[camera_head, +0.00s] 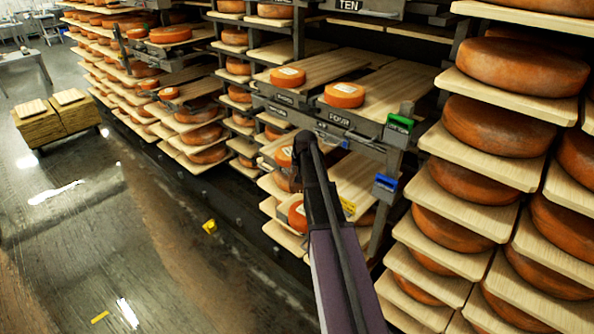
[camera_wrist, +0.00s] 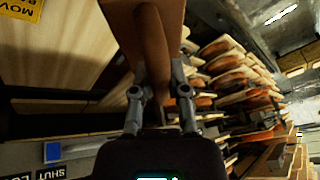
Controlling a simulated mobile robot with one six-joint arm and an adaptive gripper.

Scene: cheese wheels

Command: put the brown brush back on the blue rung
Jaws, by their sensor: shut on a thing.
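In the wrist view my gripper (camera_wrist: 161,72) has its two fingers closed on the brown brush (camera_wrist: 152,42), a long brown piece that runs out of the top of the picture. In the head view my gripper (camera_head: 305,142) is dark and in front of the shelf ends; I cannot make out the brush there. A blue tag (camera_head: 384,184) is on the grey rack post right of my arm, below a green tag (camera_head: 399,124). A blue square (camera_wrist: 53,152) shows at lower left in the wrist view. The brush is apart from it.
Racks with orange cheese wheels (camera_head: 525,66) on wooden boards stand close on the right and behind my gripper. A board with a yellow label (camera_wrist: 18,8) is near the brush. The floor (camera_head: 110,220) at the left is mostly open, with a stack of boards (camera_head: 55,123).

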